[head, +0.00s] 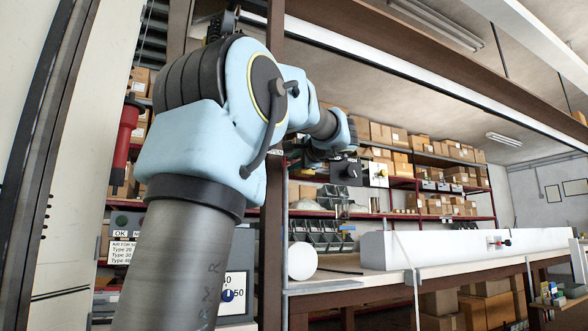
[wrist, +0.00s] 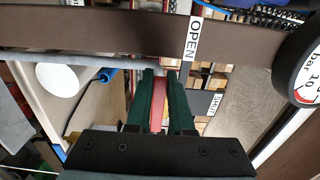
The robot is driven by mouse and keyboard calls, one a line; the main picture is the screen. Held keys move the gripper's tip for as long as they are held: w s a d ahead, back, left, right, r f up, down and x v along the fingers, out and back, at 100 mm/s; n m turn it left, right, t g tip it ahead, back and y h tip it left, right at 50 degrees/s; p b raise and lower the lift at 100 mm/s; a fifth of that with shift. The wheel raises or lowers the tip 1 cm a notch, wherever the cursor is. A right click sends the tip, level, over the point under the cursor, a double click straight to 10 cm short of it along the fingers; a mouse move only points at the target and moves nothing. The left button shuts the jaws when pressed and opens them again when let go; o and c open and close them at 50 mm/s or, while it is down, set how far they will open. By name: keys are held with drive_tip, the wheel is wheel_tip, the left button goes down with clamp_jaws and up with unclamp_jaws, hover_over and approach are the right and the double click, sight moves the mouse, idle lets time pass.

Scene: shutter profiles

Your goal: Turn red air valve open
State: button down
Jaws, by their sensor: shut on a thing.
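In the wrist view, the red valve handle (wrist: 157,103) lies between the two dark green fingers of my gripper (wrist: 160,75). The fingers are shut on it, one along each side. The handle runs up and down in the picture, and the fingers partly hide it. A white OPEN label (wrist: 194,39) is on the brown beam, above and right of the fingertips. A SHUT label (wrist: 214,103) is right of the fingers. The valve body cannot be made out. In the head view, my arm hides the handle and fingertips.
A round pressure gauge (wrist: 303,85) is at the right edge of the wrist view. The brown beam (wrist: 90,33) crosses above the fingers. In the head view, a workbench (head: 430,258) with a long white box (head: 450,246) is on the right. Shelves of cartons stand behind.

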drive_tip(key=shift+f, duration=0.1)
idle(0.3)
drive_tip(key=c, duration=0.8)
unclamp_jaws()
drive_tip(key=shift+s, duration=0.1)
drive_tip(key=v, duration=1)
drive_tip(key=shift+s+d, duration=0.2)
drive_tip(key=shift+s, duration=0.05)
